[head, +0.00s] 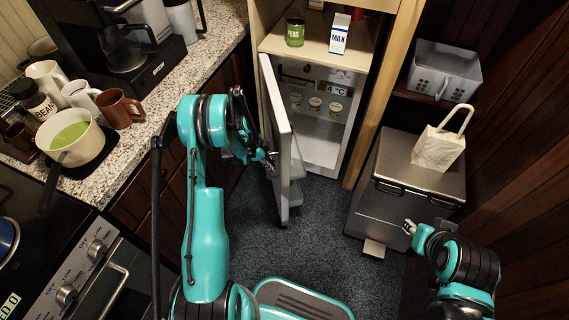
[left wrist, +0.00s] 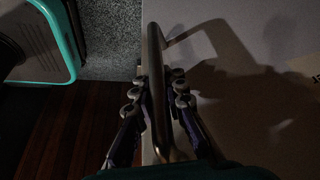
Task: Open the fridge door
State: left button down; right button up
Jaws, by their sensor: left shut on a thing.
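The small white fridge (head: 322,149) stands open under a shelf. Its door (head: 279,125) is swung out toward me and shows nearly edge-on. Inside are small cups on a shelf and a "4°C" display. My left gripper (head: 270,161) is at the outer face of the door. In the left wrist view the gripper (left wrist: 158,92) has its fingers on both sides of the bar handle (left wrist: 156,60) and is shut on it. My right gripper (head: 409,227) is low at the right, by the metal bin, away from the fridge; its fingers are too small to judge.
A metal pedal bin (head: 398,209) with a white tote bag (head: 438,148) on top stands right of the fridge. A granite counter (head: 187,88) with mugs and a pot runs along the left. Dark carpet (head: 310,250) lies clear before the fridge.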

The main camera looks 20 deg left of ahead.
pick_arm(q)
jog(key=s+a, duration=0.2)
jog(key=a, duration=0.6)
jog(key=s+a, duration=0.3)
jog(key=a, duration=0.4)
jog(key=shift+s+a, duration=0.25)
jog(key=shift+a, duration=0.1)
jog(key=shift+f, duration=0.15)
jog(key=c, duration=1.6)
grip_release()
jog(key=shift+s+a, duration=0.1)
jog(key=shift+s, duration=0.05)
jog(key=shift+o, duration=0.3)
jog(key=shift+s, duration=0.1)
jog(key=shift+w, duration=0.2)
notch_tip(320, 180, up, 10)
